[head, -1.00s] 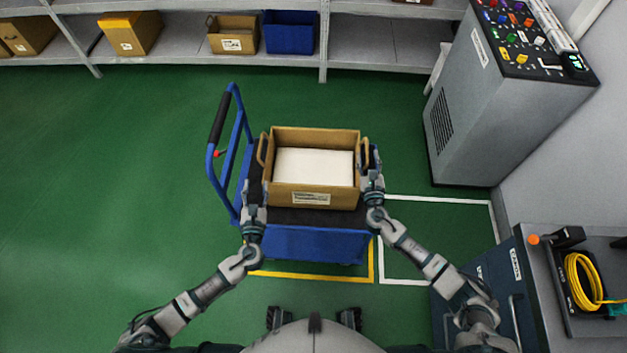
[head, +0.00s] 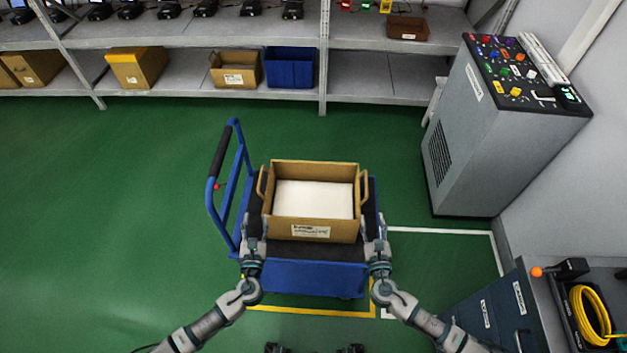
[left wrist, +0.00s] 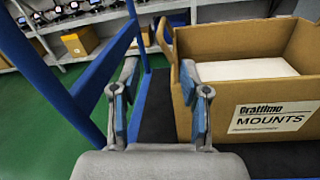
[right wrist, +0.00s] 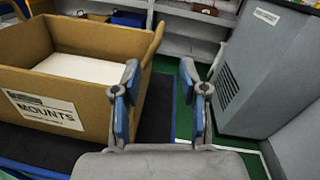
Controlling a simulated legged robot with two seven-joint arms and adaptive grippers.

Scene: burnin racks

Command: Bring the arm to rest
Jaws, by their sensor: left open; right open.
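My left gripper (head: 253,231) is open and empty at the near left corner of a tan box; it also shows in the left wrist view (left wrist: 163,105). My right gripper (head: 375,233) is open and empty at the box's near right corner, and it shows in the right wrist view (right wrist: 160,105). The box (head: 288,228) has two side handles, a white label and a white block inside. It rests on the dark deck of a blue cart (head: 310,279). Both handles are clear of the fingers.
A grey machine (head: 480,150) with coloured knobs stands at the right. A dark blue cabinet (head: 495,308) and a yellow cable coil (head: 588,315) are at the lower right. Shelves (head: 380,87) line the back. Green floor at the left is clear.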

